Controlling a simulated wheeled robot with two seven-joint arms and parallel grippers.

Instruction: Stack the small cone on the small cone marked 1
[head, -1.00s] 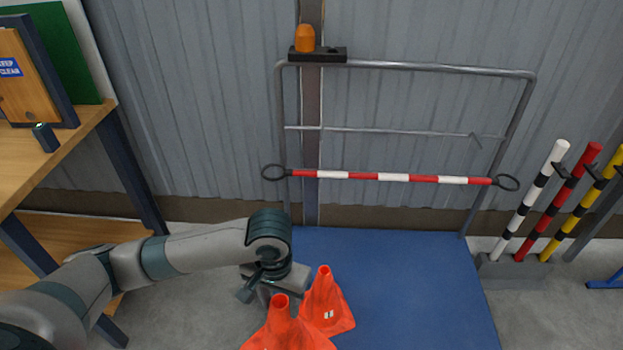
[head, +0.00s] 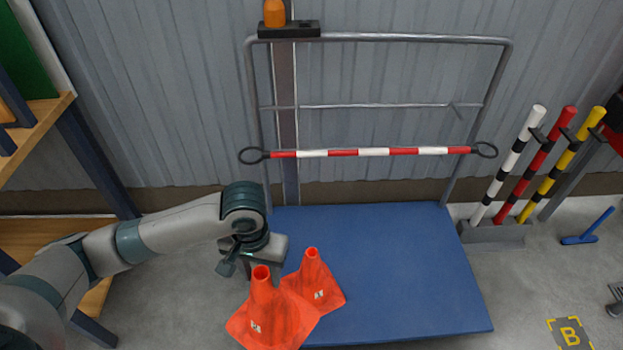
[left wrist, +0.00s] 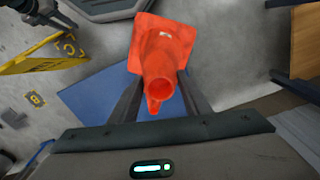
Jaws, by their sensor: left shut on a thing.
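Two orange cones show in the head view. The nearer cone (head: 266,318) is below my left gripper (head: 247,262), and the farther cone (head: 313,275) is right behind it at the blue platform. Both carry small white labels that I cannot read. In the left wrist view one orange cone (left wrist: 165,50) lies between the two dark fingers, its narrow end towards my wrist. My left gripper is shut on a cone, apparently the nearer one. The other cone is not distinct in that view. A dark part at the wrist view's upper left may be my right gripper (left wrist: 45,12); its jaws are unclear.
The blue platform (head: 390,265) with a rail frame and a red-white bar is mostly clear. Striped posts (head: 510,165) stand in a rack at the right. A wooden shelf (head: 50,240) is at the left. Floor at the right carries a yellow B mark (head: 570,333).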

